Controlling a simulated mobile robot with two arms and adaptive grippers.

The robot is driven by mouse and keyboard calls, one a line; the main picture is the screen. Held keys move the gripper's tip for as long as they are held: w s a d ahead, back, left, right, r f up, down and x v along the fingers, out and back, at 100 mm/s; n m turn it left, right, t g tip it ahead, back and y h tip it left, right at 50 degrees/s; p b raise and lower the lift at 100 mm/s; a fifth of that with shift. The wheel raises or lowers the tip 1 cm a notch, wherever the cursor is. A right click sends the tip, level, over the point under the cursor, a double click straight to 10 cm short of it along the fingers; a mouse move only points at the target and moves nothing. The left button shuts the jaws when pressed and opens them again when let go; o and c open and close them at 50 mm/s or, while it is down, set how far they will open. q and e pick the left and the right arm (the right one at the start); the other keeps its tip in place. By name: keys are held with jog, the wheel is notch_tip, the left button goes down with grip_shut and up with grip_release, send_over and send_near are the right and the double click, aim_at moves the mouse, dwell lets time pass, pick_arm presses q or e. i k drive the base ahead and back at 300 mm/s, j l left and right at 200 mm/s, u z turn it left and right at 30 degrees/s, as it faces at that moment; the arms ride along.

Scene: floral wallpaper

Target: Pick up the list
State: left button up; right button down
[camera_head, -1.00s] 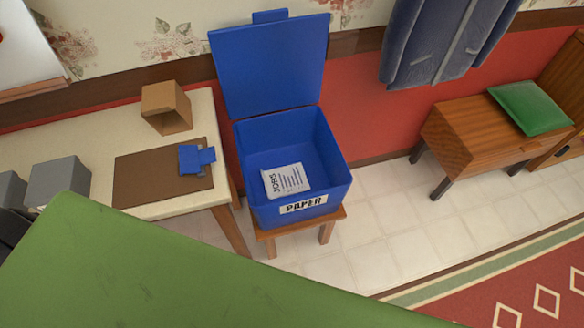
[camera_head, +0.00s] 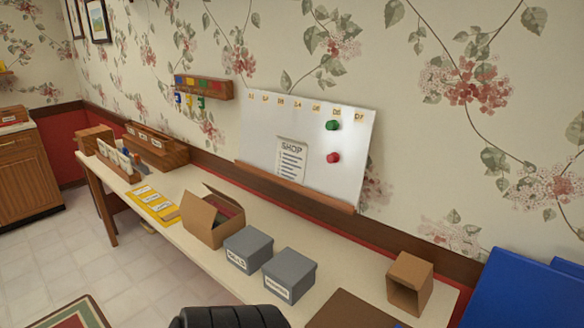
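A white paper list headed "SHOP" (camera_head: 291,160) is on the lower left part of the white board (camera_head: 350,112) on the wall. Its foot is close to the board's wooden ledge (camera_head: 295,187). A green magnet (camera_head: 333,125) and a red magnet (camera_head: 333,157) are on the board, to the right of the list and apart from it. Neither of my grippers shows in this view.
A long cream table (camera_head: 180,240) runs below the board. It bears an open cardboard box (camera_head: 205,222), two grey boxes (camera_head: 248,249) (camera_head: 290,274) and a brown holder (camera_head: 409,284). A black ribbed object (camera_head: 230,317) is at the bottom edge.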

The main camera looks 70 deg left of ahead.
aim_at(291, 155)
jog(key=u, duration=2.3)
